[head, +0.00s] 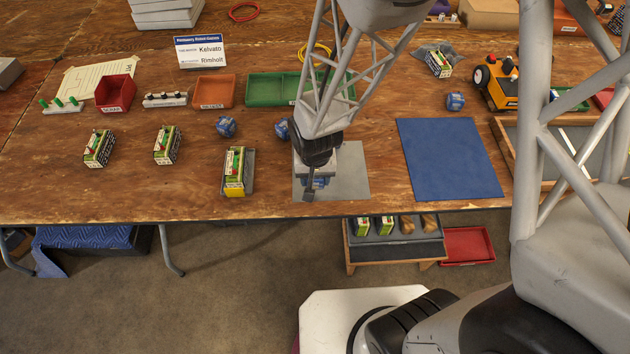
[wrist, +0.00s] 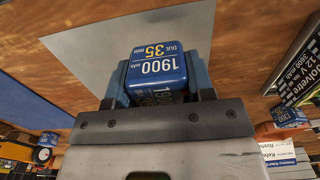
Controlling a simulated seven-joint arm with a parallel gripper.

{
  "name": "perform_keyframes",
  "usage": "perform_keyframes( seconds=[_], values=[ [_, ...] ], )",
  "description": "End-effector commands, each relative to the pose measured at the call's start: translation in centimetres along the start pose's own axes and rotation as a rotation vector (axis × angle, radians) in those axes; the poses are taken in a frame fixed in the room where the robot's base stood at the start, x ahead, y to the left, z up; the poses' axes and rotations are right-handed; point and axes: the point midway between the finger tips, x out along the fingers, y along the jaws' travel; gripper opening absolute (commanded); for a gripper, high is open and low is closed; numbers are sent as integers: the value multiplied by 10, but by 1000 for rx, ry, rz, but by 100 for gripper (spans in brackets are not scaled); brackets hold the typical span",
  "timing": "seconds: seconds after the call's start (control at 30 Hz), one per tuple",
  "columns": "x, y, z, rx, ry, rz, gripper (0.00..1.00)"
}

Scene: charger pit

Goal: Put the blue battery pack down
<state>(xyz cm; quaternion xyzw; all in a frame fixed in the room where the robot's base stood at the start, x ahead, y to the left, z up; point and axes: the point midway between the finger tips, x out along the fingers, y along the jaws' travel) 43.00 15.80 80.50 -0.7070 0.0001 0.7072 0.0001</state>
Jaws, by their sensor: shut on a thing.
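My gripper (head: 312,190) is over the grey plate (head: 350,185) near the table's front edge in the head view. It is shut on a blue battery pack, mostly hidden there by my gripper. In the wrist view the blue battery pack (wrist: 157,66) sits between the two fingers of my gripper (wrist: 158,78), its "1900 mAh" label facing the camera. The grey plate (wrist: 85,48) lies behind it. I cannot tell whether the pack touches the plate.
Other blue packs (head: 226,126) (head: 455,101) lie on the table. A yellow-ended green pack (head: 235,175) stands in a grey holder to the left. A blue mat (head: 448,160) lies to the right. A green tray (head: 270,89) and an orange bin (head: 213,91) stand behind.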

Motion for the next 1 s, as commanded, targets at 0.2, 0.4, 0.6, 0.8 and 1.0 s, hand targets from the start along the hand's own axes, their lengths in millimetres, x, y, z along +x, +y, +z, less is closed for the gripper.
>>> perform_keyframes(
  seconds=[0.2,0.4,0.6,0.8,1.0],
  values=[
    [8,0,0,0,-1,0,18],
    [26,0,0,0,-1,0,18],
    [35,0,0,0,0,0,18],
    [35,0,0,0,1,0,18],
    [37,0,0,0,0,0,18]
  ],
)
